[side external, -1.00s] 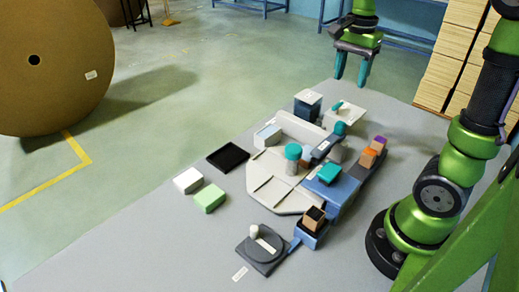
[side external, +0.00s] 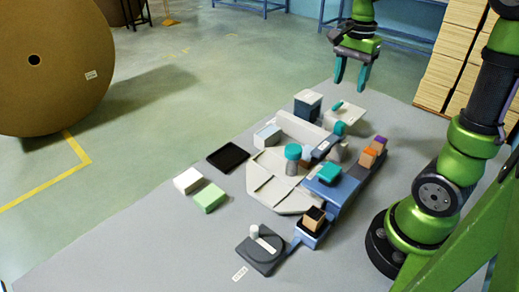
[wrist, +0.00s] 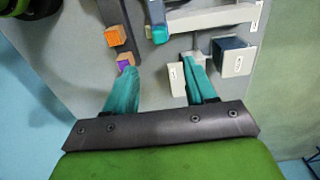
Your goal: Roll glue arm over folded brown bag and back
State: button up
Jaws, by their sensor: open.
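My gripper (side external: 350,82) is open and empty, fingers pointing down, above the far end of the grey table. In the wrist view my gripper (wrist: 160,75) has its two teal fingers spread over the far end of the workstation. A teal handle (side external: 337,104) lies on a white plate (side external: 350,112) below and in front of it. A teal-topped post (side external: 292,152) stands on the pale grey station bed (side external: 278,197). A teal block (side external: 330,172) sits on the blue body (side external: 327,190). I cannot tell which part is the glue arm, and no folded brown bag is clearly recognisable.
Orange (side external: 368,157) and purple (side external: 380,143) blocks sit along the right rail. A dark turntable (side external: 262,255), black tray (side external: 228,157), white box (side external: 188,180) and green box (side external: 210,198) lie nearer or left. A large brown roll (side external: 60,90) stands on the floor.

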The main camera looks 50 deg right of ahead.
aim_at(341, 122)
notch_tip(341, 122, down, 14)
jog(key=shift+f, duration=0.1)
dwell(0.4)
grip_shut()
